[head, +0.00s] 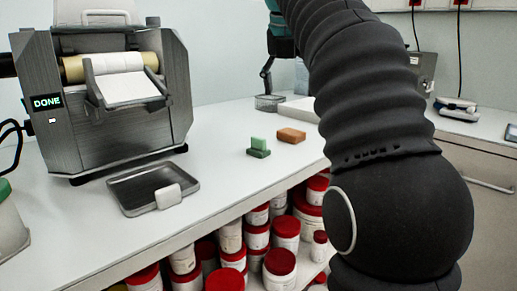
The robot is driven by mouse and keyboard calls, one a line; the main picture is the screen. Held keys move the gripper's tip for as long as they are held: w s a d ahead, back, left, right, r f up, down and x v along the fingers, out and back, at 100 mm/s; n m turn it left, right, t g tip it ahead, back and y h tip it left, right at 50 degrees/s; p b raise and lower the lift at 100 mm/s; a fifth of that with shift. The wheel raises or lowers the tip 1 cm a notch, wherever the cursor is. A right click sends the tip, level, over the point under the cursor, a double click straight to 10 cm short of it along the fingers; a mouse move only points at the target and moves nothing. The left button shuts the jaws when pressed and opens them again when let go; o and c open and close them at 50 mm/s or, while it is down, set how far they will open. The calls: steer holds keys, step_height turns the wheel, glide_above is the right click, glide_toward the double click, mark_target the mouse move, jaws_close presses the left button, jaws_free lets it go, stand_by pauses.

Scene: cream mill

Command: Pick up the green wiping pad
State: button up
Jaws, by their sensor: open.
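The green wiping pad (258,145) is a small block on the white counter, right of the machine. Its upper part is light green and a darker green part shows at its foot; I cannot tell if these are two pieces. My gripper (267,76) is partly in view at the top middle, behind my arm's dark sleeve. One thin black finger shows, hanging open above and behind the pad, apart from it. The other finger is hidden.
An orange-brown block (291,135) lies just right of the pad. A metal tray (128,194) with a white block (168,196) is at the left, before a grey machine (115,130) reading DONE. A clear container (269,103) stands behind. Red-lidded jars (279,262) fill the shelf below.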

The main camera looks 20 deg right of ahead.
steer(key=a, duration=0.5)
steer(key=n+g+h, duration=0.1)
steer(key=n+h, duration=0.1)
steer(key=n, duration=2.8)
glide_toward(257, 138)
steer(key=shift+y, duration=0.3)
steer(key=x, duration=0.2)
steer(key=d+x, duration=0.1)
steer(key=x, duration=0.2)
steer(key=shift+r, duration=0.15)
steer(key=shift+a+x, duration=0.1)
steer(key=shift+x, duration=1.45)
steer(key=shift+a+x, duration=0.15)
steer(key=shift+x, duration=1.4)
